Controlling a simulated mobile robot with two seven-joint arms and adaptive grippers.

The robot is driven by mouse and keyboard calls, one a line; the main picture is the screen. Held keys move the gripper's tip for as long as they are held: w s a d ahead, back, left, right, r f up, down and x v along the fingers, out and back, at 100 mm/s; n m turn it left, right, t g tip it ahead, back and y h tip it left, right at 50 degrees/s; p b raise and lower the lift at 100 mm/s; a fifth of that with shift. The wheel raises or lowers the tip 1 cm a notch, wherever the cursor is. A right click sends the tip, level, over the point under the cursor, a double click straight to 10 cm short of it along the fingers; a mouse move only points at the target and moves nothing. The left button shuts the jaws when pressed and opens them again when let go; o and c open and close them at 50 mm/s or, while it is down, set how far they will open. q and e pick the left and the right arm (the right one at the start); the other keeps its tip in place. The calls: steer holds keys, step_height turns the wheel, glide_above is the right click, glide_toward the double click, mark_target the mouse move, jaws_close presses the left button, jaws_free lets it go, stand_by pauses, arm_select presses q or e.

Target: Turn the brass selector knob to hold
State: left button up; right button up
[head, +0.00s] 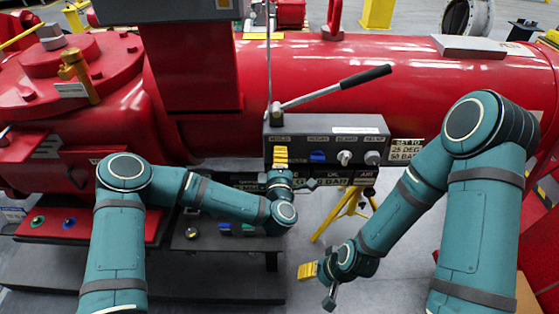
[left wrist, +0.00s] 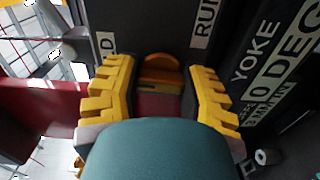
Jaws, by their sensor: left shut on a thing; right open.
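The brass selector knob (left wrist: 160,72) shows in the left wrist view as a rounded orange-brown piece between the yellow fingers. A label ending in "D" is to its left, and a label starting "RU" is to its right. In the head view my left gripper (head: 280,156) covers the knob at the left end of the grey control box (head: 325,138). My left gripper (left wrist: 160,95) is shut on the knob, with one finger on each side. The knob's exact pointing direction is hard to tell. My right gripper (head: 315,277) is open and empty, low in front of the box.
A black-handled lever (head: 350,83) rises above the box. A blue knob (head: 317,156), a white knob (head: 344,157) and a grey knob (head: 372,158) line its front. A yellow stand (head: 350,205) is below. The red cylinder (head: 400,75) fills the back.

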arm_select(q)
steer(key=shift+r, duration=0.1)
stand_by(0.3)
steer(key=o, duration=1.2)
steer(key=s, duration=1.2)
